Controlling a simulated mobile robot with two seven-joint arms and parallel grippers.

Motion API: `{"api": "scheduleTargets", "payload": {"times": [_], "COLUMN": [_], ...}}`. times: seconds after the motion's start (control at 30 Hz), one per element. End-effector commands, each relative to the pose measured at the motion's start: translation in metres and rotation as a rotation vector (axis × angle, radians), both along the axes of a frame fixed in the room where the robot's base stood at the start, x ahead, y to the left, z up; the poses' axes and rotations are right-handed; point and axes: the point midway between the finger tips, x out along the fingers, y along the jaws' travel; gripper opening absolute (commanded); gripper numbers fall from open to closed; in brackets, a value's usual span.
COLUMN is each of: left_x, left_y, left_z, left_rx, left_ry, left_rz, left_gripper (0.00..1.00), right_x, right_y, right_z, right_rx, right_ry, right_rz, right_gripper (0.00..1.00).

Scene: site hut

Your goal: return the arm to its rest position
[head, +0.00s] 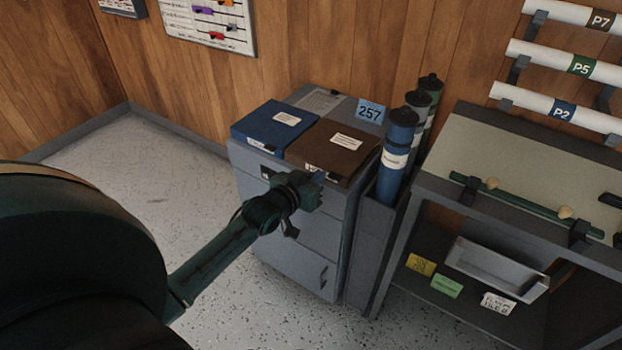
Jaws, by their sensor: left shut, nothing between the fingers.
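My left arm comes in from the left, with a large dark green upper part close to the camera. Its gripper (312,189) is shut and empty. In the picture it overlaps the front of a grey drawer cabinet (292,232), just below the front edge of a brown binder (333,146). I cannot tell whether the gripper touches the cabinet. My right gripper is not in view.
A blue binder (275,127) lies beside the brown one on the cabinet. Blue and green tubes (396,152) stand in a holder to its right. A desk (530,172) with an open shelf stands farther right. Speckled floor (130,165) is clear at left.

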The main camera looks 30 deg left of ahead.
Motion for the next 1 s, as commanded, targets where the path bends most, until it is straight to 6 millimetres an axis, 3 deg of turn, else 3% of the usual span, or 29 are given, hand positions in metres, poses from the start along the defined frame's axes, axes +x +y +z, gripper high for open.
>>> {"api": "scheduleTargets", "payload": {"times": [0.13, 0.37, 0.5, 0.57, 0.7, 0.8, 0.9, 1.0], "left_x": [-0.015, -0.02, -0.034, -0.052, -0.115, -0.164, -0.205, -0.233], "left_y": [0.001, 0.001, -0.013, -0.027, -0.076, -0.109, -0.135, -0.152], "left_z": [0.003, 0.005, -0.01, -0.026, -0.069, -0.091, -0.102, -0.107], "left_rx": [0.0, 0.0, 0.009, 0.021, 0.057, 0.084, 0.101, 0.113], "left_ry": [0.001, 0.0, 0.032, 0.067, 0.177, 0.252, 0.311, 0.348], "left_rz": [0.0, 0.0, -0.019, -0.04, -0.116, -0.169, -0.213, -0.241], "left_gripper": [0.0, 0.0, 0.0, 0.0, 0.0, 0.0, 0.0, 0.0], "right_x": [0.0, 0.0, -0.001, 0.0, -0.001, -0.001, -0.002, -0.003], "right_y": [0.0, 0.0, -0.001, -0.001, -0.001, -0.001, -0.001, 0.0], "right_z": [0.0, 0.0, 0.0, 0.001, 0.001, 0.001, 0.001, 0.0], "right_rx": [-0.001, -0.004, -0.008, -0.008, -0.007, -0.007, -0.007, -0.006], "right_ry": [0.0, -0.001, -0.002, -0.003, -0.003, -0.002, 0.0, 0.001], "right_rz": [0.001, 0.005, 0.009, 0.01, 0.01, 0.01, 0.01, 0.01], "right_gripper": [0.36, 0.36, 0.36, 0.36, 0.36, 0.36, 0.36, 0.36]}}
